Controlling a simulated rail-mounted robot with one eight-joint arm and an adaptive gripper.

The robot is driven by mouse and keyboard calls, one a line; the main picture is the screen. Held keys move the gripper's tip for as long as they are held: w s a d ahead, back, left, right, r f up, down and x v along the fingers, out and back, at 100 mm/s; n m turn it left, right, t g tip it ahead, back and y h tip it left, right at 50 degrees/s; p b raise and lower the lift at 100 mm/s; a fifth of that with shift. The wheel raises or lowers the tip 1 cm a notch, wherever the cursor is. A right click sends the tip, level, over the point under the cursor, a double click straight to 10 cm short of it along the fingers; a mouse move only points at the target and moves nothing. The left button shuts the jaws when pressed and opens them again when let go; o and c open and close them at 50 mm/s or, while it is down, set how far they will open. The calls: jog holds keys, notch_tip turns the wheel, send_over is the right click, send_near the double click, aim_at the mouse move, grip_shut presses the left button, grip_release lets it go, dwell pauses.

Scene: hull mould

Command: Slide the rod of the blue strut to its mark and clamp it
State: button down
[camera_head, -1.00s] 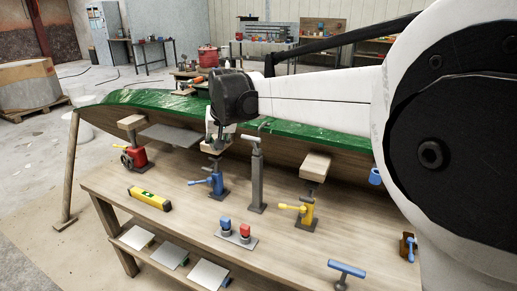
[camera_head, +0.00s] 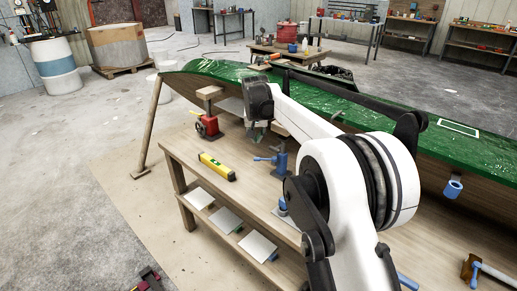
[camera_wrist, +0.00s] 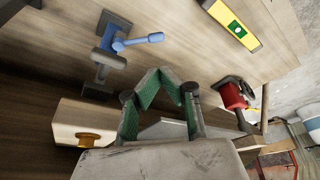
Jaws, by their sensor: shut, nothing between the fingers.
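The blue strut (camera_head: 281,158) stands on the workbench with its lever pointing left. In the wrist view the blue strut (camera_wrist: 108,58) is at upper left, with its blue lever pointing right and a dark base plate. My gripper (camera_head: 256,138) hangs above the bench, left of the blue strut in the head view and apart from it. In the wrist view my gripper's green-padded fingers (camera_wrist: 163,80) converge at the tips with nothing between them. My arm hides part of the bench to the right of the strut. The mark on the rod cannot be made out.
A red strut (camera_head: 208,124) stands left of my gripper under the green hull (camera_head: 220,70). A yellow level (camera_head: 217,167) lies on the workbench (camera_head: 185,150) in front. A wooden block (camera_wrist: 100,118) is close at the wrist view's lower left. Grey plates (camera_head: 227,219) lie on the lower shelf.

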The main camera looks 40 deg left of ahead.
aim_at(265, 159)
jog(key=x, duration=0.9)
jog(key=shift+f, duration=0.4)
